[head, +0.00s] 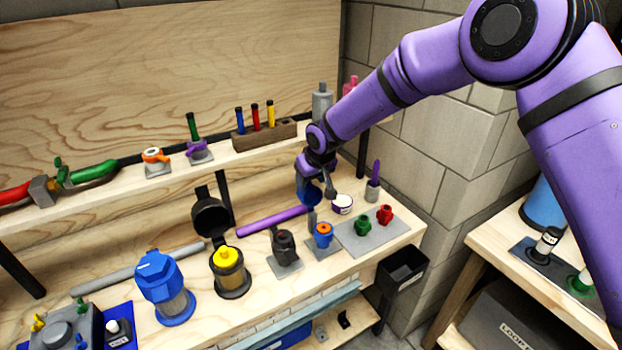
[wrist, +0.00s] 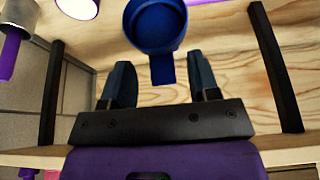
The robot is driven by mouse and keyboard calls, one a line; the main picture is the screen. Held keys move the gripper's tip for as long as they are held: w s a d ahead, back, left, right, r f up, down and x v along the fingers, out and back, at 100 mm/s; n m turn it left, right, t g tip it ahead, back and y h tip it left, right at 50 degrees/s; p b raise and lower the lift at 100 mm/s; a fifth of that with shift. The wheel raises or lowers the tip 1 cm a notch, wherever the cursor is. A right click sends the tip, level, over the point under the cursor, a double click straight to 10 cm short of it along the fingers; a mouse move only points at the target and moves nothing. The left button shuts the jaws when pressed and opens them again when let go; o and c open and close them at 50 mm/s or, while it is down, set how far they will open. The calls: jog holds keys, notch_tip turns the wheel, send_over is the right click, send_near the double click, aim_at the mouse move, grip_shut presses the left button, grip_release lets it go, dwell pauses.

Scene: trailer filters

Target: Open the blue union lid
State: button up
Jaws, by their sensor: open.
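The round blue union lid (wrist: 153,27) shows at the top of the wrist view, with a tab pointing down between my fingers. In the head view the blue lid (head: 309,191) stands raised behind the blue base (head: 322,242), whose orange top is uncovered. My gripper (wrist: 160,75) is open, with one dark finger on each side of the tab and the lid's round part beyond the fingertips. I cannot tell whether a finger touches it. In the head view my gripper (head: 327,190) is partly hidden around the lid.
A white jar (head: 342,204) and a purple-handled tool (head: 374,178) stand to the right. A grey plate with green (head: 362,225) and red fittings (head: 384,215) lies in front of them. A black fitting (head: 284,246) and purple bar (head: 270,220) are left. The shelf (head: 237,150) is behind.

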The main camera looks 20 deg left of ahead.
jog(key=v, duration=1)
jog(key=shift+s+d+r, duration=0.15)
jog(key=shift+r, duration=0.15)
